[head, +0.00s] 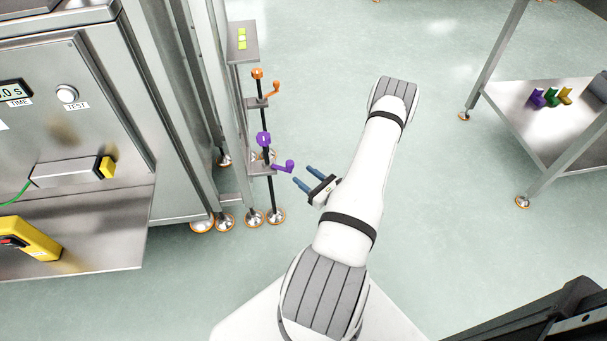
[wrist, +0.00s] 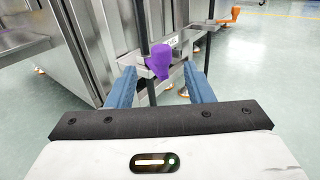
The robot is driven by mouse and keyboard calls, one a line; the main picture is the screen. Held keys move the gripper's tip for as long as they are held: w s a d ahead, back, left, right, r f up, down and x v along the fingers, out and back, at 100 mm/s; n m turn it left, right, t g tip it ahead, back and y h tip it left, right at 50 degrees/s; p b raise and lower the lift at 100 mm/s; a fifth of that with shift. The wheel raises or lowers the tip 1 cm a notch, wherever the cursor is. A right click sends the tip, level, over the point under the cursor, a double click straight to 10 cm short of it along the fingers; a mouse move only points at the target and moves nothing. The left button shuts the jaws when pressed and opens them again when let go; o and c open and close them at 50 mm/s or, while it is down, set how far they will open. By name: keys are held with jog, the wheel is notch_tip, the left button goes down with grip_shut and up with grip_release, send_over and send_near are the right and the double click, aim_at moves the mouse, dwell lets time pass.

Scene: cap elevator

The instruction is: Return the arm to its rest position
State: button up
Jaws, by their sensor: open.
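My gripper (head: 302,181) is at the end of my white arm, left of the arm in the head view. Its two blue fingers are apart with nothing held between them, and they point left toward the rack. A purple crank-like part (head: 284,167) sticks out from the rack just beyond the fingertips. In the wrist view my gripper (wrist: 160,90) shows both fingers spread, with the purple part (wrist: 160,60) ahead between them in the picture. Whether a finger touches it is hard to tell, but a gap shows in the head view.
A steel machine (head: 130,110) stands at the left. A table (head: 530,128) with purple, green and yellow pieces stands at the right. Open floor (head: 440,240) lies between.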

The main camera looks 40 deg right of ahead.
dwell(0.4)
jog(key=w+a+r+n+g+y+p, duration=0.1)
jog(key=a+r+n+g+y+p, duration=0.7)
jog(key=r, duration=0.8)
jog(key=w+a+r+n+g+y+p, duration=0.1)
jog(key=a+r+n+g+y+p, duration=0.3)
jog(key=a+r+n, duration=0.85)
jog(key=s+a+r+n+g+h+p, duration=0.3)
jog(key=s+r+g, duration=0.1)
jog(key=r, duration=0.5)
jog(key=s+a+r+n+g+h+p, duration=0.3)
jog(key=s+a+r, duration=0.1)
jog(key=r, duration=0.4)
jog(key=s+d+r+n+t+h+p, duration=0.1)
jog(key=r+n+h+p, duration=0.3)
jog(key=r, duration=0.4)
jog(key=s+r+n+t+h+p, duration=0.2)
jog(key=s+r+n+h+p, duration=0.2)
jog(key=r, duration=0.4)
jog(key=shift+s+d+t, duration=0.2)
jog(key=shift+d+t, duration=0.2)
